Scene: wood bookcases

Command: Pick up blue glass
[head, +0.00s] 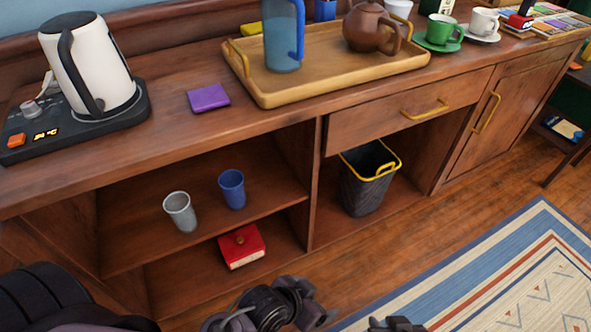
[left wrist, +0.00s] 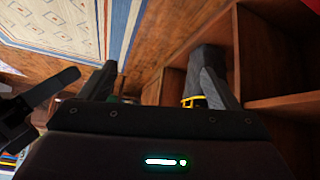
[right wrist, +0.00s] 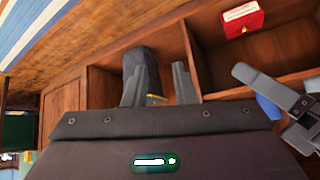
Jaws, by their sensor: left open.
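The blue glass (head: 232,188) stands upright on the middle shelf of the bookcase, right of a grey glass (head: 180,211). A blue patch at the right of the right wrist view (right wrist: 267,106) seems to be the same glass, partly hidden. My left gripper (head: 318,302) is low in the head view, in front of the bookcase, apart from the glass. Its fingers are spread and empty in the left wrist view (left wrist: 160,82). My right gripper (head: 395,324) shows only at the bottom edge of the head view. Its fingers are apart with nothing held in the right wrist view (right wrist: 160,85).
A red box (head: 241,246) lies on the bottom shelf below the glasses. A black bin (head: 365,185) stands in the compartment to the right, past an upright divider (head: 314,180). The counter above carries a kettle (head: 90,65), a purple pad (head: 208,98) and a tray (head: 335,82).

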